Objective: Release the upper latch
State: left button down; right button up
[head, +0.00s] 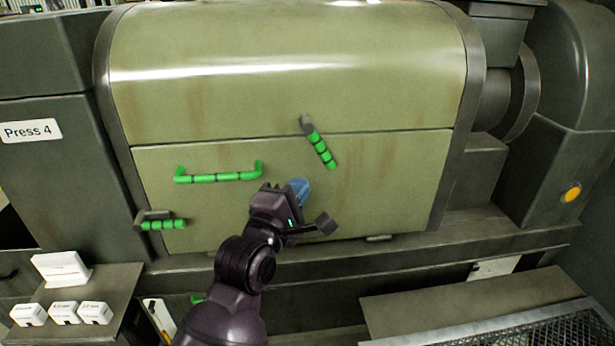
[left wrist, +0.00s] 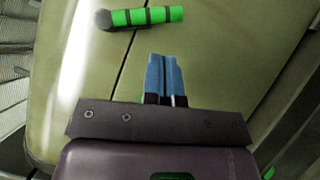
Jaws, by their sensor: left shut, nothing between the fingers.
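The upper latch (head: 320,148) is a green ribbed handle on a grey pivot, at the seam between the upper cover and lower door of the press. In the head view it slants down to the right across the seam. It also shows in the left wrist view (left wrist: 145,17), beyond my fingertips. My left gripper (head: 299,190) is below and a little left of the latch, apart from it. Its blue fingers (left wrist: 165,78) are shut with nothing between them. My right gripper is not in view.
A green bar handle (head: 218,178) is on the lower door (head: 390,190), and a second green latch (head: 162,224) is at its lower left edge. White boxes (head: 62,268) stand on a shelf at lower left. A mesh-topped ledge (head: 545,335) is at lower right.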

pick_arm(q)
jog(key=shift+v, duration=2.05)
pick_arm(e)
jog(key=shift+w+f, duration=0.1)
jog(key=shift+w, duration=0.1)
